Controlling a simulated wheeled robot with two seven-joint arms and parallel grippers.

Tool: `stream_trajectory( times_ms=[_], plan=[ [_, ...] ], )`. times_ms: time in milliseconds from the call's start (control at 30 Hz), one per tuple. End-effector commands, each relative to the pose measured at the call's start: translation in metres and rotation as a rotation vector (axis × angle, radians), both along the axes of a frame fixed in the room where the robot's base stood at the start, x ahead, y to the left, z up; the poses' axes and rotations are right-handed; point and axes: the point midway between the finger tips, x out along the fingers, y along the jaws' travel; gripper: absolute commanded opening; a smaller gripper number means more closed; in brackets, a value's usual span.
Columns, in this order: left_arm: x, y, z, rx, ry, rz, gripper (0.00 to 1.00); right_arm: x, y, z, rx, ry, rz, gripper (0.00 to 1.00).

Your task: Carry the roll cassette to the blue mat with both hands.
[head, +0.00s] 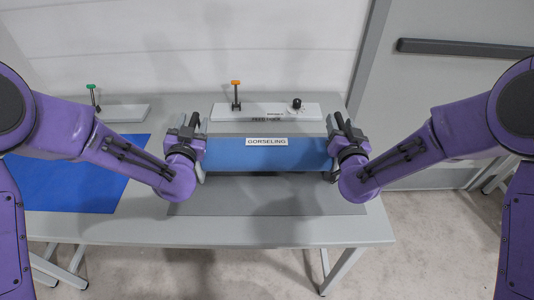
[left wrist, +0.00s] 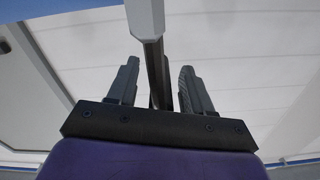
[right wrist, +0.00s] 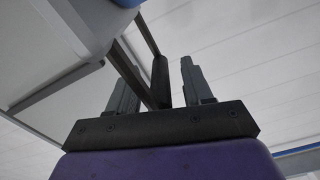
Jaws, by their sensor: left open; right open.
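The roll cassette (head: 240,158), a wide box with a blue front and a label reading GORSELING, stands on a dark grey mat in the middle of the table. The blue mat (head: 75,175) lies flat and bare at the left. My left gripper (head: 190,124) is open at the cassette's left end. In the left wrist view a grey bar (left wrist: 154,60) runs between its spread fingers. My right gripper (head: 346,126) is open at the right end. In the right wrist view a thin bar (right wrist: 132,70) reaches between its fingers. I cannot tell whether either finger touches a bar.
The dark grey mat (head: 270,200) extends in front of the cassette. Behind it stands a pale panel (head: 265,109) with an orange-topped lever (head: 236,84) and a black knob. A smaller panel (head: 124,113) with a green-topped lever stands behind the blue mat. A grey door is at the right.

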Motion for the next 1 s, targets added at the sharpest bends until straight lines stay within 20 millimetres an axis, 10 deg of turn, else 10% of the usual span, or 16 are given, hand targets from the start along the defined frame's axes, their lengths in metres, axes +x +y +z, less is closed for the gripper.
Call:
stream_trajectory(
  times_ms=[367, 533, 1000],
  plan=[
    [0.0061, -0.0001, -0.0003, 0.000, 0.001, -0.001, 0.50, 0.0062, 0.0000, -0.0001, 0.000, 0.001, 0.000, 0.50],
    [0.0060, -0.0001, -0.0003, 0.000, 0.001, -0.001, 0.00, 0.0060, 0.0000, -0.0001, 0.000, 0.001, 0.000, 0.00],
    [0.0057, -0.0005, -0.0004, 0.001, 0.001, -0.002, 0.00, 0.0059, 0.0002, -0.0001, 0.002, 0.001, 0.000, 0.00]
  ],
)
